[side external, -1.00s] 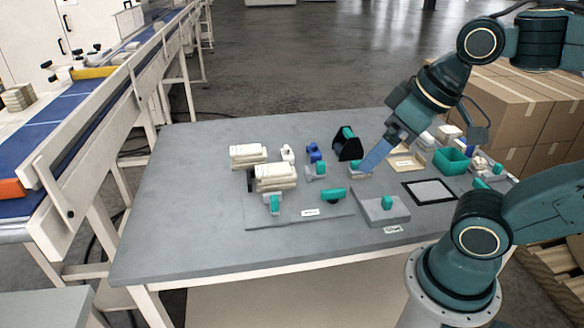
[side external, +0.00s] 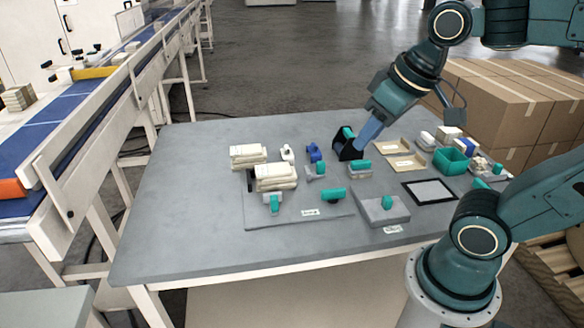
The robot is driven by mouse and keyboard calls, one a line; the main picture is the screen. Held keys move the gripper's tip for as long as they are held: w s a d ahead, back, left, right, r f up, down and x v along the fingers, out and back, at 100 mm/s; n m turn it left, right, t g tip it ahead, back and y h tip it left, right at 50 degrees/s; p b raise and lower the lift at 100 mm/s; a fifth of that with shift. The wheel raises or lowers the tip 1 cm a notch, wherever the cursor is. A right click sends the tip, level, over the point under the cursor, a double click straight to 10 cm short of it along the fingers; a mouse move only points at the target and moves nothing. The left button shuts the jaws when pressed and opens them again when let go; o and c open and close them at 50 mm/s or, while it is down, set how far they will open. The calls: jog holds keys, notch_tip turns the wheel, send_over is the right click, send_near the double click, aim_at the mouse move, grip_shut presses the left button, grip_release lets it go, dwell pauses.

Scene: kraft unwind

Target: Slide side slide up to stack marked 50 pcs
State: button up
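Two stacks of cream-coloured flat pieces stand left of centre on the grey table: a rear stack (side external: 247,156) and a front stack (side external: 276,179). I cannot read a 50 pcs mark on either. Beside the front stack are small grey blocks with teal knobs, one to its right (side external: 315,173) and one in front (side external: 272,203). I cannot tell which is the side slide. My gripper (side external: 361,143), with blue fingers pointing down-left, is at the black holder with a teal top (side external: 346,147), overlapping its right side. Contact and finger opening are unclear. It is well right of the stacks.
A labelled grey plate (side external: 290,220) lies under the front stack. Near it are a teal-handled piece (side external: 333,195), a grey block with teal knob (side external: 392,211), another small one (side external: 358,170) and a black-framed pad (side external: 430,191). A teal bin (side external: 451,160) is right. The table's left is clear.

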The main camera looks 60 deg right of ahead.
jog(key=w+d+m+g, duration=0.2)
jog(key=w+d, duration=0.2)
jog(key=w, duration=0.3)
jog(key=m+g, duration=0.3)
jog(key=m, duration=0.3)
send_over(321, 162)
notch_tip(321, 162, down, 12)
jog(key=shift+a+f, duration=0.1)
jog(key=shift+f, duration=0.1)
notch_tip(321, 162, down, 14)
jog(key=shift+r, duration=0.25)
